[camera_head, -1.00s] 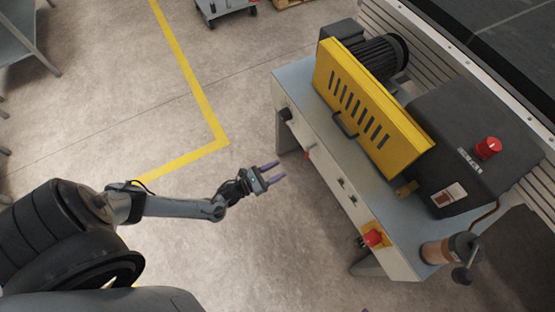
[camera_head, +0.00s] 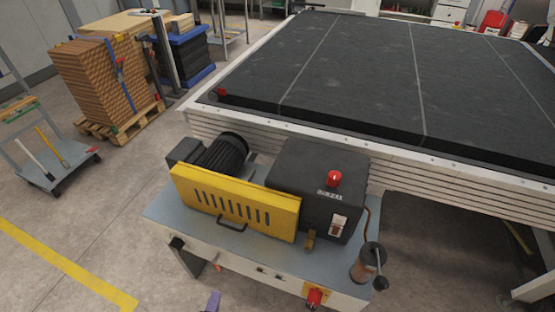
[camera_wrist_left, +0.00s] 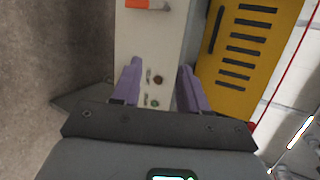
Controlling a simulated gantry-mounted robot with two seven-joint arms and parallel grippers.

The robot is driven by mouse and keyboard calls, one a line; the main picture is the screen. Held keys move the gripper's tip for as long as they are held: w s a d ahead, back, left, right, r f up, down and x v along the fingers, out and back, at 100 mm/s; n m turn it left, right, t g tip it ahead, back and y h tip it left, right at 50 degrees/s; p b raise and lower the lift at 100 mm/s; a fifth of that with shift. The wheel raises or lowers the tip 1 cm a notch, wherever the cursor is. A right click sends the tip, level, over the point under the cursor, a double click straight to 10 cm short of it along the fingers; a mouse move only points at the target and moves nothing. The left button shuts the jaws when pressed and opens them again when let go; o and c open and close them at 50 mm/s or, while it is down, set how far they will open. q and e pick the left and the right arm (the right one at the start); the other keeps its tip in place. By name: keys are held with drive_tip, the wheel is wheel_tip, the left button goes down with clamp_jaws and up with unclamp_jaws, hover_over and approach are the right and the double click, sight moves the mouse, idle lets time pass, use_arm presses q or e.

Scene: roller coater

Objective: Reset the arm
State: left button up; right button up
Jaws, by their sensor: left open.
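My left gripper shows in the head view only as a purple fingertip (camera_head: 213,302) at the bottom edge, in front of the roller coater's bench (camera_head: 160,216). In the left wrist view, the two purple fingers of the left gripper (camera_wrist_left: 159,78) are spread apart with nothing between them. Beyond them is the pale front panel (camera_wrist_left: 148,42) with small knobs, and the yellow slotted guard (camera_wrist_left: 250,45) is to the right. I cannot tell the exact gap to the panel. The rest of my left arm is out of the head view. My right gripper is not in view.
The coater carries a yellow guard (camera_head: 235,205), a motor (camera_head: 225,152), a dark box with a red button (camera_head: 334,178) and a crank (camera_head: 374,257). A large black-topped table (camera_head: 370,70) stands behind. A pallet stack (camera_head: 105,80) and cart (camera_head: 60,165) are left. Floor at lower left is clear.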

use_arm(q)
drive_tip(key=s+a+r+n+g, duration=0.1)
drive_tip(key=s+r+n+g, duration=0.4)
drive_tip(key=r+n, duration=0.55)
drive_tip(key=s+n+g, duration=0.4)
drive_tip(key=s+n, duration=0.3)
wheel_tip(320, 180, up, 37)
drive_tip(key=p, duration=3.8)
drive_tip(key=shift+w, duration=0.2)
drive_tip(key=shift+a+r, duration=0.1)
